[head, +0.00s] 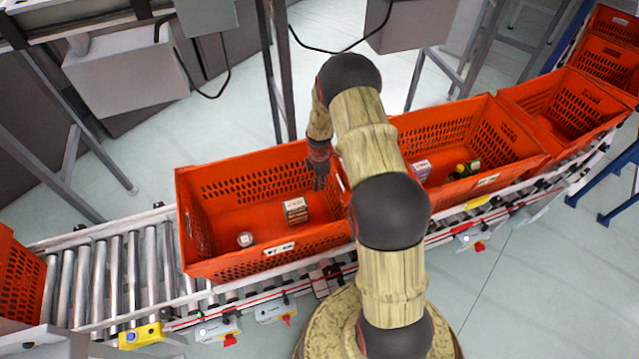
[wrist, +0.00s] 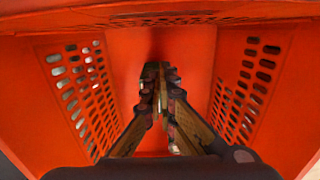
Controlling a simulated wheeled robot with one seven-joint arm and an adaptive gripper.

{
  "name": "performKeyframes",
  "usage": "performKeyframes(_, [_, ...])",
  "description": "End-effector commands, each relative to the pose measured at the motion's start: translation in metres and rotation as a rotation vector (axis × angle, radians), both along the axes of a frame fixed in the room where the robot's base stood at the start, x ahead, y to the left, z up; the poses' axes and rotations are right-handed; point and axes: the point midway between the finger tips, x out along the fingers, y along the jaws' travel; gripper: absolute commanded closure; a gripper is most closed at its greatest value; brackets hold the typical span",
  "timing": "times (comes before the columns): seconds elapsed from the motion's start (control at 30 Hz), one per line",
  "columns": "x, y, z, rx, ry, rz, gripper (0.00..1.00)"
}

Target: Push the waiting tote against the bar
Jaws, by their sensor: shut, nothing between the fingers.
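An orange tote (head: 215,262) stands on the roller conveyor, left of my arm. It holds a small box (head: 296,210) and a small can (head: 245,239). Another orange tote (head: 520,135) stands right behind it, partly hidden by my arm, with a purple box and dark bottles in it. I cannot tell which tote is the waiting one, and I cannot pick out the bar. My gripper (head: 318,186) points down at the right end of the left tote. In the wrist view my gripper (wrist: 160,75) is shut and empty, with orange tote walls around it; contact cannot be told.
Bare rollers (head: 105,275) lie between the left tote and another tote (head: 18,280) at the left edge. More totes (head: 565,110) queue at the upper right. Grey machine frames stand behind the conveyor. A yellow unit (head: 141,336) sits on the front rail.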

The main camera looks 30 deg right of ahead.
Motion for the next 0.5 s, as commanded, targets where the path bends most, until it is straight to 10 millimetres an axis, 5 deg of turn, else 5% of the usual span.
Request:
performKeyframes(0.37, [0.0,0.0,-0.077,0.0,0.001,-0.001,1.0])
performKeyframes(0.5, [-0.005,-0.022,-0.073,-0.001,-0.002,-0.005,1.0])
